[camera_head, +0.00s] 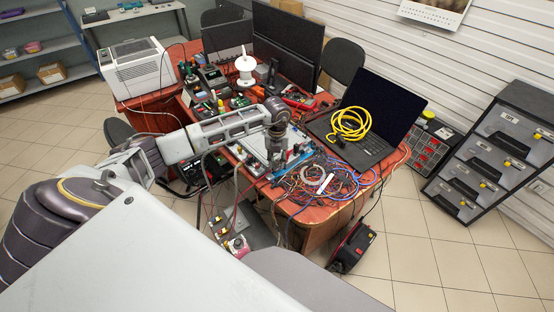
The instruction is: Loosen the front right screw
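My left arm reaches in from the left, over the table, and bends down at its wrist. My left gripper (276,158) points down at a pale flat panel (250,143) with blue parts near the table's front edge. The gripper is small and dark here, so I cannot tell if its fingers are open or shut, or if they touch anything. The gripper and wrist hide part of the panel. I cannot make out the front right screw. My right gripper is not in view.
Tangled wires (312,183) lie right of the gripper. An open laptop (383,112) carries a coiled yellow cable (350,124). Monitors (288,40), a white spool (245,68) and tools crowd the red table (398,160). A drawer cabinet (490,150) stands at right.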

